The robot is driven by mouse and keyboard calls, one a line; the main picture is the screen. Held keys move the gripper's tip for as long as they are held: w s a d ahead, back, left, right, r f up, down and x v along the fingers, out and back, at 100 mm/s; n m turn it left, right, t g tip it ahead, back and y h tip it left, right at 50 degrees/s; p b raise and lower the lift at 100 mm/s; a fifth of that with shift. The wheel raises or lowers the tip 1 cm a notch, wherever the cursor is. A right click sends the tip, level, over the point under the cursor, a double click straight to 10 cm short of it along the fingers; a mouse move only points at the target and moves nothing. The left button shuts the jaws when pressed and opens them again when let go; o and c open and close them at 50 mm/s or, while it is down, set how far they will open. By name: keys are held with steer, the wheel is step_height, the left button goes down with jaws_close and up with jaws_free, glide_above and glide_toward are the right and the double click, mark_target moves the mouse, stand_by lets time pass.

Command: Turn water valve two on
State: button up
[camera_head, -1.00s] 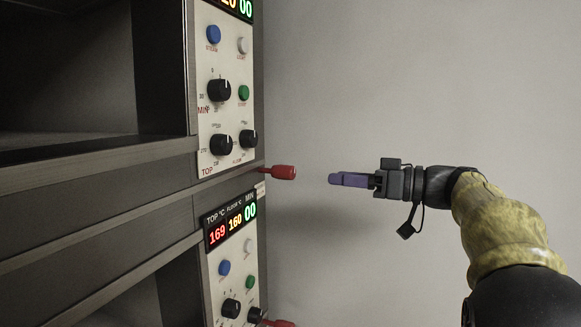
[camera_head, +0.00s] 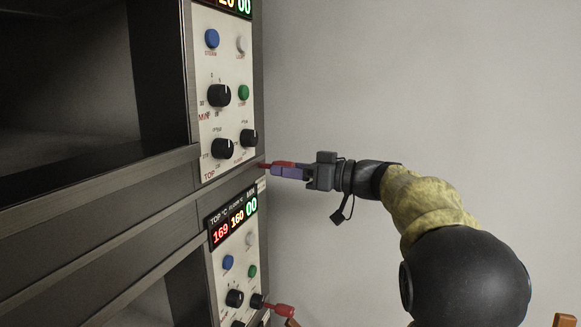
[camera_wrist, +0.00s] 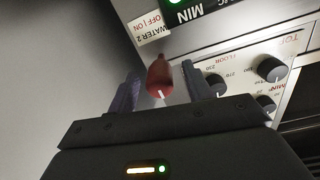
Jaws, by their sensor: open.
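The red handle of water valve two (camera_head: 283,164) sticks out from the right side of the oven stack in the head view, partly hidden by my gripper. It also shows in the wrist view as a red handle (camera_wrist: 159,78), beside a label (camera_wrist: 149,31) reading "WATER 2" and "OFF | ON". My gripper (camera_head: 288,170) is open at the handle. In the wrist view its two fingers (camera_wrist: 160,92) stand on either side of the handle, with a gap on both sides. Whether a finger touches it cannot be told.
The upper control panel (camera_head: 227,120) has several knobs and buttons close to the valve. A lower panel display (camera_head: 231,222) reads 169, 160 and 00. Another red handle (camera_head: 280,309) sticks out below. The plain wall (camera_head: 430,80) leaves free room to the right.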

steer(key=c, duration=1)
steer(key=shift+o, duration=0.2)
steer(key=shift+m+b, duration=0.5)
steer(key=shift+b, duration=0.1)
steer(key=shift+f+m+b, duration=0.1)
steer(key=shift+m+b, duration=1.1)
steer(key=m+b, duration=0.1)
steer(key=m, duration=0.3)
steer(key=shift+b, duration=0.4)
steer(key=m, duration=0.5)
steer(key=shift+r+m, duration=0.25)
steer(key=shift+m, duration=0.15)
steer(key=m+p, duration=0.1)
steer(key=m, duration=0.3)
steer(key=shift+g, duration=0.4)
steer(key=shift+m, duration=0.3)
steer(key=o, duration=1)
steer(key=shift+c, duration=0.2)
